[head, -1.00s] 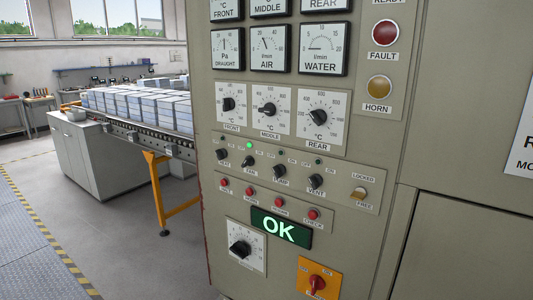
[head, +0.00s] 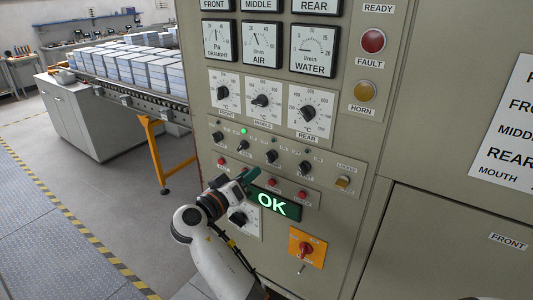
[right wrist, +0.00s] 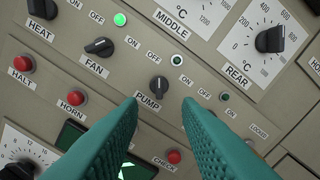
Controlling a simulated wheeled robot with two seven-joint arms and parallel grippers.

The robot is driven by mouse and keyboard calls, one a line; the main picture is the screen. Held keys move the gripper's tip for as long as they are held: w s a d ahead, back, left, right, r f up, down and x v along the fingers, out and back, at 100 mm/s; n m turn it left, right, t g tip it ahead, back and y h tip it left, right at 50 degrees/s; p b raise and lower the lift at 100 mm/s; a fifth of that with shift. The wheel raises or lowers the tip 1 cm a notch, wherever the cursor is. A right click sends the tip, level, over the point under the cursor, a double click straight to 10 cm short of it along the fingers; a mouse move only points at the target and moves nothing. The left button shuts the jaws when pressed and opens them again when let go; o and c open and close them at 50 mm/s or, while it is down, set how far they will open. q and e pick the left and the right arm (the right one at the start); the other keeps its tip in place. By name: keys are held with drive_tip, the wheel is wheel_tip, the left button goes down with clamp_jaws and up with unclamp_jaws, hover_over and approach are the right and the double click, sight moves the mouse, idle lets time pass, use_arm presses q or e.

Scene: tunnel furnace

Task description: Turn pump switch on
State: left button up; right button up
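The pump switch (head: 271,156) is a black knob in the row of switches on the beige panel. In the right wrist view the pump switch (right wrist: 158,86) stands above its PUMP label, and the small lamp (right wrist: 177,60) above it is dark. My right gripper (head: 254,175) is in front of the panel, just below the switch row. In the right wrist view its two teal fingers (right wrist: 163,102) are apart with nothing between them, and the pump switch shows just beyond the tips. My left gripper is not in view.
The fan switch (right wrist: 99,47) is left of the pump switch, with a lit green lamp (right wrist: 120,19). Red buttons (right wrist: 75,97) sit below the row. My right arm partly covers the lower panel beside the OK display (head: 272,204). A conveyor with blocks (head: 120,65) stands at left.

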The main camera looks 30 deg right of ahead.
sight(268, 159)
drive_tip(key=p+x, duration=0.2)
drive_tip(key=x, duration=0.2)
drive_tip(key=p+x, duration=0.2)
drive_tip(key=x, duration=0.1)
drive_tip(key=shift+w+d+r, duration=0.2)
drive_tip(key=shift+d, duration=0.15)
drive_tip(key=shift+w+d+f, duration=0.2)
drive_tip(key=shift+d, duration=0.3)
